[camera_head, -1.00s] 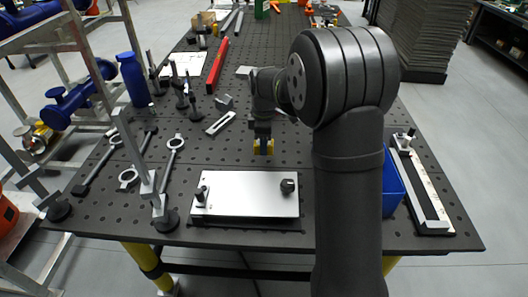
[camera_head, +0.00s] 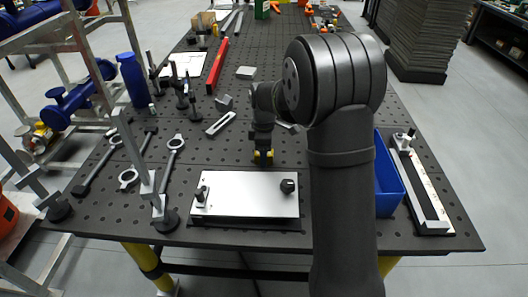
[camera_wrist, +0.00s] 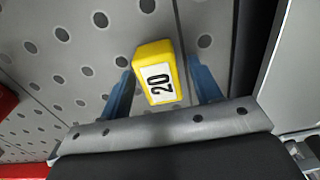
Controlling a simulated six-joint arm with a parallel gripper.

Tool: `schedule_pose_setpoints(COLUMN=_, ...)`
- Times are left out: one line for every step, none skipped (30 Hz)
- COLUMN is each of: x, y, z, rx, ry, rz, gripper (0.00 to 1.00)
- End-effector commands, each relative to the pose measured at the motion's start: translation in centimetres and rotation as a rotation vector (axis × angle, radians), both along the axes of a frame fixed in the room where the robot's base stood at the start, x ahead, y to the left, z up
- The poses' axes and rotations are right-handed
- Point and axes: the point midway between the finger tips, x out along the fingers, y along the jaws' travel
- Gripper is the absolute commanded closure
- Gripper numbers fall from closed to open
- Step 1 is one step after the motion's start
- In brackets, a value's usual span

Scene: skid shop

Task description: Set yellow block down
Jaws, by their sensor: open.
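The yellow block (camera_wrist: 153,50) with a white label reading "20" is at the perforated dark tabletop. It also shows small in the head view (camera_head: 270,155), partly hidden by my gripper (camera_head: 263,152). In the wrist view, the blue fingers of my gripper (camera_wrist: 160,68) stand on either side of the block with a gap at each side. My gripper is open and does not clamp the block. The block is behind the white plate (camera_head: 245,190) with black knobs. Whether its underside fully rests on the table is hard to see.
A blue bin (camera_head: 386,185) stands right of my arm, partly hidden by it. A long clamp fixture (camera_head: 420,190) lies at the right edge. Rods, clamps and a blue bottle (camera_head: 132,80) occupy the left side. A red bar (camera_head: 217,67) lies farther back.

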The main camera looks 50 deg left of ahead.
Motion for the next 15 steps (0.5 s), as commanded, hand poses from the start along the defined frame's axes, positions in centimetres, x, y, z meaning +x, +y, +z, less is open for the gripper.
schedule_pose_setpoints(x=0.0, y=0.0, z=0.0, rx=0.0, ry=0.0, rz=0.0, gripper=0.42)
schedule_pose_setpoints(x=0.0, y=0.0, z=0.1, rx=0.0, ry=0.0, rz=0.0, gripper=0.42)
schedule_pose_setpoints(x=0.0, y=0.0, z=0.3, rx=0.001, ry=-0.001, rz=0.0, gripper=0.42)
schedule_pose_setpoints(x=0.0, y=0.0, z=0.5, rx=0.001, ry=-0.001, rz=0.0, gripper=0.42)
schedule_pose_setpoints(x=0.0, y=0.0, z=0.8, rx=0.001, ry=-0.001, rz=0.0, gripper=0.42)
schedule_pose_setpoints(x=0.0, y=0.0, z=1.3, rx=0.002, ry=-0.001, rz=0.0, gripper=0.42)
schedule_pose_setpoints(x=0.0, y=0.1, z=1.7, rx=0.003, ry=-0.001, rz=0.0, gripper=0.42)
schedule_pose_setpoints(x=0.0, y=0.1, z=2.2, rx=0.003, ry=-0.001, rz=0.0, gripper=0.42)
schedule_pose_setpoints(x=0.0, y=0.0, z=3.0, rx=0.003, ry=-0.001, rz=0.0, gripper=0.42)
schedule_pose_setpoints(x=0.0, y=0.1, z=3.7, rx=0.004, ry=-0.003, rz=0.0, gripper=0.42)
schedule_pose_setpoints(x=0.0, y=0.1, z=4.4, rx=0.004, ry=-0.003, rz=0.0, gripper=0.42)
schedule_pose_setpoints(x=0.0, y=0.1, z=5.2, rx=0.004, ry=-0.003, rz=0.0, gripper=0.42)
schedule_pose_setpoints(x=0.0, y=0.0, z=5.9, rx=0.004, ry=-0.002, rz=0.0, gripper=0.42)
schedule_pose_setpoints(x=0.0, y=0.1, z=6.6, rx=0.004, ry=-0.003, rz=0.0, gripper=0.42)
schedule_pose_setpoints(x=0.0, y=0.0, z=7.5, rx=0.004, ry=-0.002, rz=0.0, gripper=0.42)
